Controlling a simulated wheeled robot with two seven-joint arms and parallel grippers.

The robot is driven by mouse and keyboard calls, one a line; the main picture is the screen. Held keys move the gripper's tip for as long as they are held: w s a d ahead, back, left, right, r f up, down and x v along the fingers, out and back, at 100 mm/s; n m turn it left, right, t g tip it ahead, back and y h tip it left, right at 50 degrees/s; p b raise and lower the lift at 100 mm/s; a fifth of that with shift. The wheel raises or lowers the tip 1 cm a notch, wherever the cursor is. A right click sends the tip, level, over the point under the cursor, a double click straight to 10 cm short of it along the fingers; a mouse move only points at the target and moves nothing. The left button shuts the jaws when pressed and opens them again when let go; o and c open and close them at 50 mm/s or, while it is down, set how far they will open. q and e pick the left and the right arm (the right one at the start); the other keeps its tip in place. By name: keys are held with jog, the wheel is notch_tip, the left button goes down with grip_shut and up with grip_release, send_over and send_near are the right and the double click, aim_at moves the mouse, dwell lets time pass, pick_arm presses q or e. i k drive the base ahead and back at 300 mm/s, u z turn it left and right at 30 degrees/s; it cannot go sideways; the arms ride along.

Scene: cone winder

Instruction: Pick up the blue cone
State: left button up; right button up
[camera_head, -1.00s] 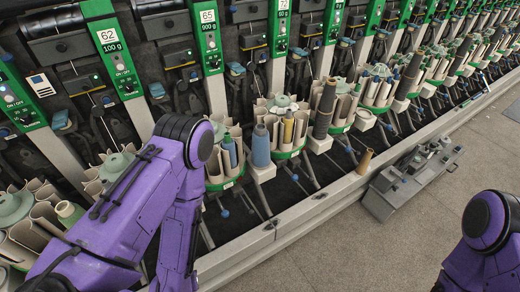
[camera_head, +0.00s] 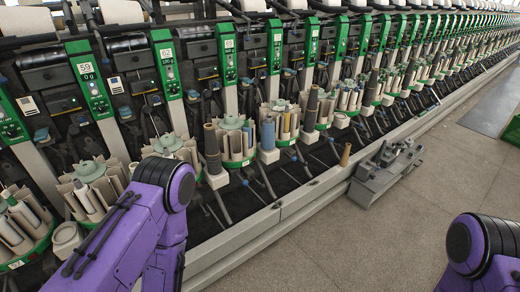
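A blue cone (camera_head: 268,134) stands upright on a white block in front of the winder, just right of a round green-based magazine of cones. My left arm comes in from the lower left, its purple elbow left of the blue cone and apart from it in the picture. My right arm shows only at the lower right corner, far from the cone. Neither gripper is in view.
Grey-brown cones stand on the left (camera_head: 212,149) and right (camera_head: 311,107) of the blue one. A grey carriage (camera_head: 385,172) sits against the rail. The floor (camera_head: 370,235) in front is clear.

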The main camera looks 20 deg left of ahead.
aim_at(268, 133)
jog(key=z, duration=0.8)
jog(key=i, duration=2.2)
jog(key=u, duration=0.9)
